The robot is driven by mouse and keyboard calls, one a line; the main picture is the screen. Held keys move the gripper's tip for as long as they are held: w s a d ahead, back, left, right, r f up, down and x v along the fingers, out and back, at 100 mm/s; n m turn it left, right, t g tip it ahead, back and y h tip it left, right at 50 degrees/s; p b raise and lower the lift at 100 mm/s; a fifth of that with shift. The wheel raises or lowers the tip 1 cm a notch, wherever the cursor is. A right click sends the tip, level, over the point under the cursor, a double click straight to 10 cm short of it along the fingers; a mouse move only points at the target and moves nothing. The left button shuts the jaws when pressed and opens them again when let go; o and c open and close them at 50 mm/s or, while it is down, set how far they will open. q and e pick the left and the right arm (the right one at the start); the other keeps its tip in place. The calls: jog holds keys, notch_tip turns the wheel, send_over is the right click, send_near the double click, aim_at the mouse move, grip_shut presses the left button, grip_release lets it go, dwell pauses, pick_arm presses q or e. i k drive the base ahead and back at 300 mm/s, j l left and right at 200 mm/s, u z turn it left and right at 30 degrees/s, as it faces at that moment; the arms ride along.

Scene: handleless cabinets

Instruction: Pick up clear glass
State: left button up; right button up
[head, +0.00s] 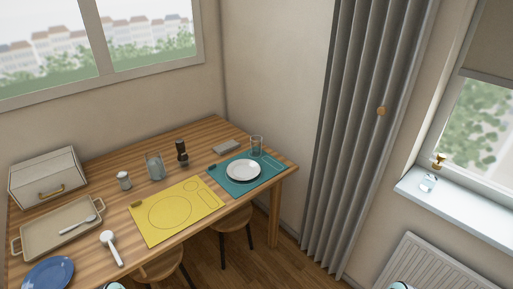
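A clear glass (257,146) stands upright at the back of the teal placemat (231,186), behind a white plate (243,170). Only small rounded white-and-teal parts, apparently of my arms, show at the bottom edge. No gripper fingers are in view.
The wooden table (150,200) also holds a yellow placemat (176,211), a glass jar (155,166), a dark grinder (181,153), a tray (40,243), a bread box (46,178) and a blue plate (48,273). Stools stand under its front edge. A grey curtain (365,130) hangs right.

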aim_at(256, 146)
jog(key=i+l+u, duration=0.1)
jog(key=u, duration=1.05)
jog(key=l+u, duration=0.9)
jog(key=i+l, duration=0.05)
jog(key=l, duration=0.05)
